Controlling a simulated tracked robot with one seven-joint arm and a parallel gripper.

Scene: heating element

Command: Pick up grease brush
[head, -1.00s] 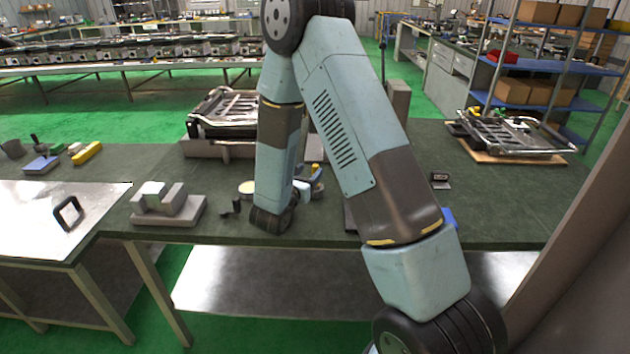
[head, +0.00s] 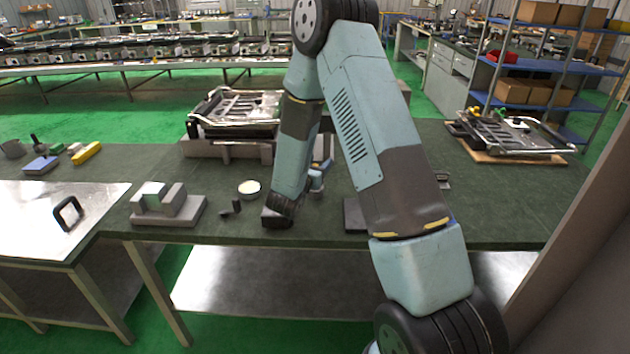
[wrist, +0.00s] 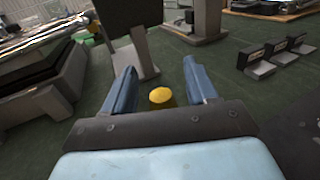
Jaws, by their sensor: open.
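A yellow rounded knob (wrist: 161,97), likely the handle end of the grease brush, shows in the wrist view between the two blue fingers of my gripper (wrist: 158,68). The fingers are apart, with green bench on both sides of the knob, so it is not clamped. Its lower part is hidden behind the gripper body. In the head view my gripper (head: 318,176) is low over the green workbench (head: 500,205), partly behind my arm. The yellow part cannot be made out there.
A round cream-topped tin (head: 249,188), a small black piece (head: 231,209) and a grey block fixture (head: 165,206) stand left of my gripper. A metal frame (head: 235,112) is behind. In the wrist view, small brackets (wrist: 275,60) line the right; a dark panel (wrist: 130,25) stands ahead.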

